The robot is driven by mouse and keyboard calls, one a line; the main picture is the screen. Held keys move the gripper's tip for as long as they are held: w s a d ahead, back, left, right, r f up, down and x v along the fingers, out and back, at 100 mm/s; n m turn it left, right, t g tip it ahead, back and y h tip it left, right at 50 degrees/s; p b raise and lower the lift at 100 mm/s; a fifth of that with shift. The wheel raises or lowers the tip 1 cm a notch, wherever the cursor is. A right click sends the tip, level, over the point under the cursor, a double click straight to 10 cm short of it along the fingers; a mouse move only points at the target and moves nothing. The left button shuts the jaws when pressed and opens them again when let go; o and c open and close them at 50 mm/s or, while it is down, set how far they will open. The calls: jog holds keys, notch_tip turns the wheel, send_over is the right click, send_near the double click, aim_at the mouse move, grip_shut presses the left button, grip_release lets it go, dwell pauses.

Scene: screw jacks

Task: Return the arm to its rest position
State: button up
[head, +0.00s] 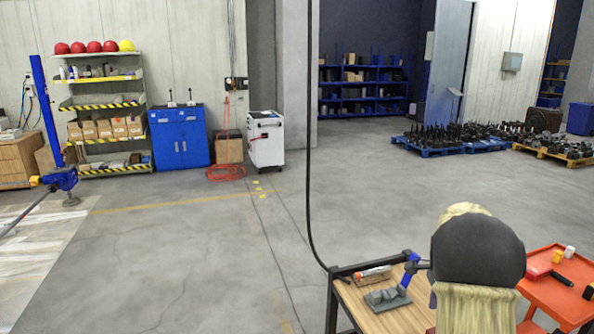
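I cannot make out my gripper in the head view. A large dark rounded shape with pale yellowish parts (478,252) stands close at the lower right. I cannot tell whether it is part of my arm. It hides part of a wood-topped bench with a dark frame (350,303). A small blue and dark device (410,264) shows at its left side; I cannot tell if they touch. A grey metal piece (387,299) lies on the bench top.
An orange-red tray or cart top (562,303) with small items stands at the right. A dark cable (309,150) hangs down to the bench. A blue post (46,110) stands at the left. A blue cabinet (180,138) and white cart (266,142) stand behind. The middle floor is clear.

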jog(key=s+a+f+n+t, duration=0.1)
jog(key=s+a+n+t, duration=0.1)
jog(key=s+a+n, duration=1.6)
jog(key=shift+s+a+n, duration=0.3)
jog(key=shift+s+a, duration=0.2)
jog(key=shift+s, duration=0.3)
jog(key=shift+f, duration=0.1)
